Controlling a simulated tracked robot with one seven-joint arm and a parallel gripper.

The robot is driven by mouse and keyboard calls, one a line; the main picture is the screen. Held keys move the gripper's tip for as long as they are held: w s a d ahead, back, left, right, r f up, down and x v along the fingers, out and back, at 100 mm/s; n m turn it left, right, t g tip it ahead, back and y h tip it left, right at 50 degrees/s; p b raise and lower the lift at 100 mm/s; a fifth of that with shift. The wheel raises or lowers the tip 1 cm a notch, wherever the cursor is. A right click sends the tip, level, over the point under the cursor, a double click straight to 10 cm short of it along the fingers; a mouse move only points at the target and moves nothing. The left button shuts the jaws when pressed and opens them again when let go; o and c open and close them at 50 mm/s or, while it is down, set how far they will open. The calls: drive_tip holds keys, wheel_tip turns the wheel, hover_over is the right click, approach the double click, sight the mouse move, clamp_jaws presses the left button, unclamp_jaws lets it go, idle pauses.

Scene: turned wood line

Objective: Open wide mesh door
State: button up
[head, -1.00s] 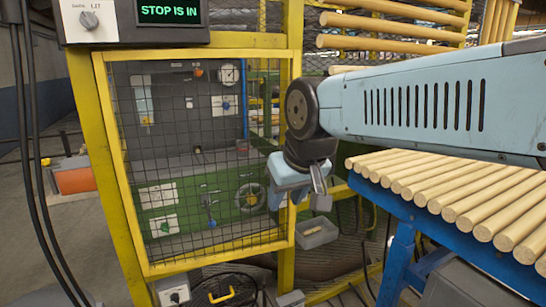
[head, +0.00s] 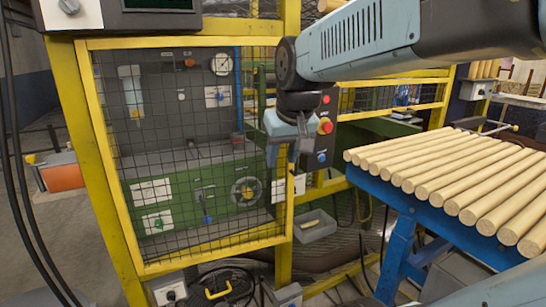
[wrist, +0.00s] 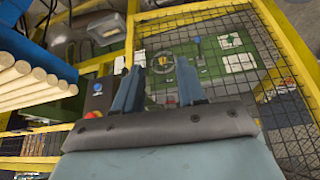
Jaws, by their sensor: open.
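The wide mesh door (head: 264,243) has a yellow frame and dark wire mesh, and stands left of centre in the head view. It looks shut, in line with its yellow post, but I cannot be sure. Its mesh also fills the right of the wrist view (wrist: 275,92). My gripper (head: 284,150) is open and empty by the door's right edge. No handle is clearly visible.
A blue table (head: 371,189) of wooden rods stands close right of my gripper. A control box with red and blue buttons (head: 324,127) is just right of it. A grey bin (head: 317,231) and a cable coil (head: 222,290) lie low. Black cables hang at left.

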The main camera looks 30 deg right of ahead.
drive_tip(key=w+d+r+m, duration=0.1)
drive_tip(key=w+d+r, duration=0.1)
drive_tip(key=w+d, duration=0.5)
drive_tip(key=m+g, duration=0.1)
approach(296, 171)
drive_tip(key=shift+h, duration=0.3)
drive_tip(key=w+f, duration=0.2)
drive_tip(key=w+d+f, duration=0.1)
drive_tip(key=w+f, duration=0.1)
drive_tip(key=shift+w+f, duration=0.15)
drive_tip(key=shift+f, duration=0.1)
drive_tip(key=shift+c, duration=0.2)
clamp_jaws()
drive_tip(key=shift+a, duration=0.15)
